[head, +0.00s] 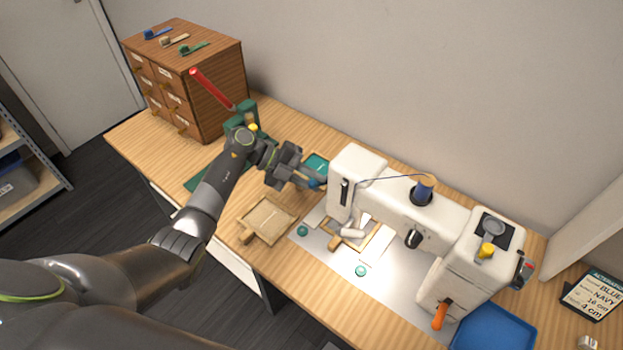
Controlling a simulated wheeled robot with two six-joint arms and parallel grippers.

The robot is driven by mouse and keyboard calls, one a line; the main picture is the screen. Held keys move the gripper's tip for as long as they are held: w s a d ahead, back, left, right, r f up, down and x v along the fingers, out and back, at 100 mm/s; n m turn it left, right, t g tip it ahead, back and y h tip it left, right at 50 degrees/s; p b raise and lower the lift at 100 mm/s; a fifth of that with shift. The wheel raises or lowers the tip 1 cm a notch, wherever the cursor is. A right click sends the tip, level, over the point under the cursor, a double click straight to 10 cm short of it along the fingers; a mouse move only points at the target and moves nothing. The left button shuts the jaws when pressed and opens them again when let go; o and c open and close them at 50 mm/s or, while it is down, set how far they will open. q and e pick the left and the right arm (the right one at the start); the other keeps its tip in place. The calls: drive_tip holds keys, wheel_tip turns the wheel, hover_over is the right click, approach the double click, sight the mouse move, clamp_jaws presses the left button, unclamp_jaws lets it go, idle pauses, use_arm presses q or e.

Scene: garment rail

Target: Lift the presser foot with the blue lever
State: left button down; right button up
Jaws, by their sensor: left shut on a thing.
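The white sewing machine (395,206) stands on the wooden table, with its head end towards my left arm. The blue lever (317,184) shows as a small blue tip at the left side of the machine's head. My left gripper (312,182) is shut on the blue lever, and its fingers cover part of it. The presser foot under the machine's head cannot be made out clearly. A wooden frame (372,246) lies on the machine's bed below the head. My right gripper is not in view.
A second wooden frame with cloth (268,219) lies left of the machine. Teal spools (361,270) sit near the bed. An orange lever (439,316) and a blue tray (492,331) are at the right. A drawer cabinet (222,88) stands at the back left.

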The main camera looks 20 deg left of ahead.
use_arm(q)
drive_tip(key=c, duration=1.3)
unclamp_jaws()
drive_tip(key=shift+a, duration=0.1)
drive_tip(key=shift+b+v, duration=2.75)
drive_tip(key=shift+v, duration=5.9)
